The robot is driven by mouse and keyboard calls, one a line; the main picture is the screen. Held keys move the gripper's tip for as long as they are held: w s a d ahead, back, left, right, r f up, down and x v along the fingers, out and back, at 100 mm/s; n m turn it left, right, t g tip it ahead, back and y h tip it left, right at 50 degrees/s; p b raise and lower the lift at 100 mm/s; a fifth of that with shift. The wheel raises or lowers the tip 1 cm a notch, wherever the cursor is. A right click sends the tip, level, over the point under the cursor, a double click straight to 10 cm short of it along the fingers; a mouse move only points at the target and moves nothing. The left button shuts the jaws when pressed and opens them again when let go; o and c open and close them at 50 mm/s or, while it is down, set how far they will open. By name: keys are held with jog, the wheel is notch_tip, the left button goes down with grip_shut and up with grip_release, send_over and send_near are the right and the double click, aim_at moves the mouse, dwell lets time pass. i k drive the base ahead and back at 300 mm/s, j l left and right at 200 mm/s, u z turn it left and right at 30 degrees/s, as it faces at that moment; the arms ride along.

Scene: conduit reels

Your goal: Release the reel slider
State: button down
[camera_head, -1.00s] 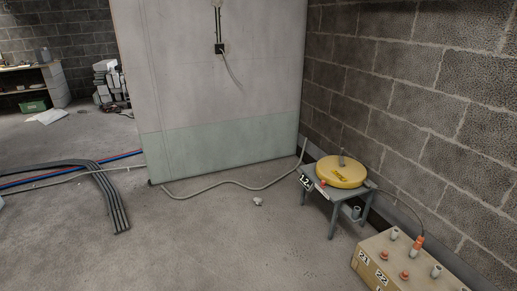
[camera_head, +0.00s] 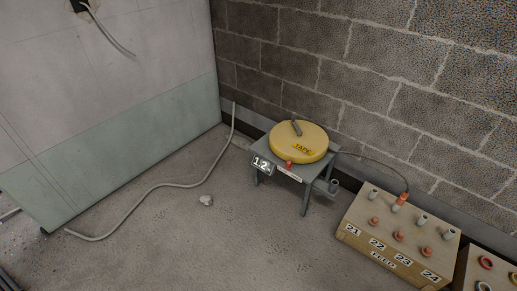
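A round yellow reel (camera_head: 299,142) marked "TAPE" lies flat on a small grey stand (camera_head: 297,185) against the block wall. A dark grey handle-like piece (camera_head: 296,127) sits on top of the reel; I cannot tell whether this is the slider. A small red knob (camera_head: 288,163) is at the stand's front edge, beside a plate marked "12" (camera_head: 262,165). A dark cable runs from the reel to an orange-tipped fitting (camera_head: 400,200) on the feed box. My gripper is not in view.
A wooden box (camera_head: 385,252) marked "FEED", with tubes numbered 21 to 24, stands right of the stand. Another box (camera_head: 489,264) is at the right edge. A grey conduit (camera_head: 160,187) crosses the floor left. Floor in front is mostly clear, with a small pale lump (camera_head: 206,200).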

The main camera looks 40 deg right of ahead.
aim_at(289, 166)
jog(key=i+z, duration=0.25)
jog(key=i, duration=0.2)
jog(key=i+j+z, duration=0.25)
jog(key=i, duration=0.2)
jog(key=i+j+z, duration=0.25)
jog(key=i, duration=0.2)
jog(key=i+j+z, duration=0.25)
jog(key=i+j, duration=0.05)
jog(key=i, duration=0.1)
